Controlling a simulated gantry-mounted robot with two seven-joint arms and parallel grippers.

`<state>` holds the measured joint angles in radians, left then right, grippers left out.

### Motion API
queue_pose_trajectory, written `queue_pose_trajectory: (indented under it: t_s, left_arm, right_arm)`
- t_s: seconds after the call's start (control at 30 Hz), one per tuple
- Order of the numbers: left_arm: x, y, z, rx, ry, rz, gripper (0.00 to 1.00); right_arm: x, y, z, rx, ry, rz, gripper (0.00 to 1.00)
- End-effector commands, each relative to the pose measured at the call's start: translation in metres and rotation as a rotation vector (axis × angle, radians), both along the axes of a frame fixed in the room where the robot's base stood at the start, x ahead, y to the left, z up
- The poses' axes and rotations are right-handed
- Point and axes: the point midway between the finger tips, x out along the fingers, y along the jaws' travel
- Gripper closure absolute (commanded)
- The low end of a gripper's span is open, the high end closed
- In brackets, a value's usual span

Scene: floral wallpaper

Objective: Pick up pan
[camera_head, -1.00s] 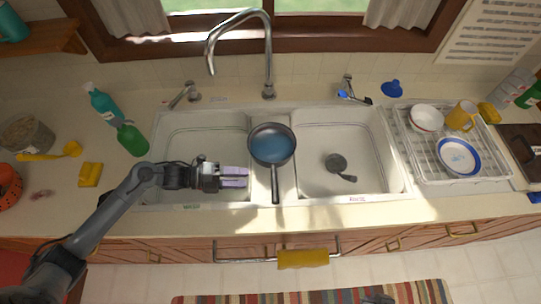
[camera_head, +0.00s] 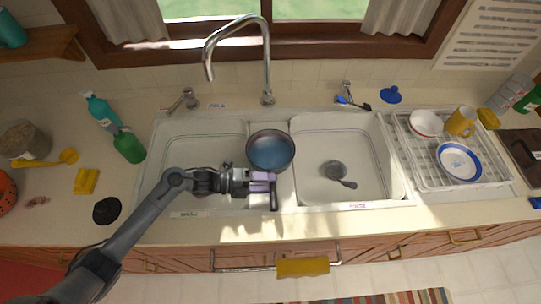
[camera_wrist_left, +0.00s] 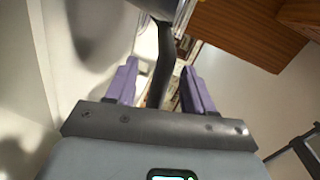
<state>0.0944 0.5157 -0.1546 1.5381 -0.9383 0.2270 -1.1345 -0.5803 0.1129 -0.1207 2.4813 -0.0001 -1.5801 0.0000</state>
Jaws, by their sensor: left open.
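The pan (camera_head: 270,149), dark with a blue inside, rests on the divider between the two sink basins, its handle pointing toward the counter's front. My left gripper (camera_head: 262,182) reaches in from the left, with its purple fingertips at the handle. In the left wrist view the dark pan handle (camera_wrist_left: 165,52) runs between the two open fingers of the left gripper (camera_wrist_left: 160,85), with a gap visible on each side. Part of the handle is hidden by the fingers in the head view. My right gripper is not in view.
A small dark utensil (camera_head: 335,171) lies in the right basin. The faucet (camera_head: 266,65) stands behind the pan. A dish rack (camera_head: 432,176) with bowls and a mug is at the right. Green bottle (camera_head: 129,146) and yellow sponge (camera_head: 86,181) are at the left.

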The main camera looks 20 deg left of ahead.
Motion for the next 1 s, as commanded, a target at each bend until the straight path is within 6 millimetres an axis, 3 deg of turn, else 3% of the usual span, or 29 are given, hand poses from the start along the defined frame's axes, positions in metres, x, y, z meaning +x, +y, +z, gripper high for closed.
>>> queue_pose_trajectory:
  t_s: [0.2,0.47,0.8,1.0]
  left_arm:
    - [0.01,-0.018,-0.004,0.001,-0.001,0.001,0.47]
    - [0.011,-0.019,-0.005,0.003,-0.001,0.0,0.47]
    - [0.01,-0.019,-0.005,0.002,-0.001,0.0,0.98]
    - [0.01,-0.019,-0.005,0.002,-0.001,0.0,1.0]
  right_arm:
    - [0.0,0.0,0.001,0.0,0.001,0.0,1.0]
    - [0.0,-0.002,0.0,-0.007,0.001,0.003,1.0]
    - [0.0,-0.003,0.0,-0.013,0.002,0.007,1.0]
    - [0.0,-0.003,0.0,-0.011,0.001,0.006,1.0]
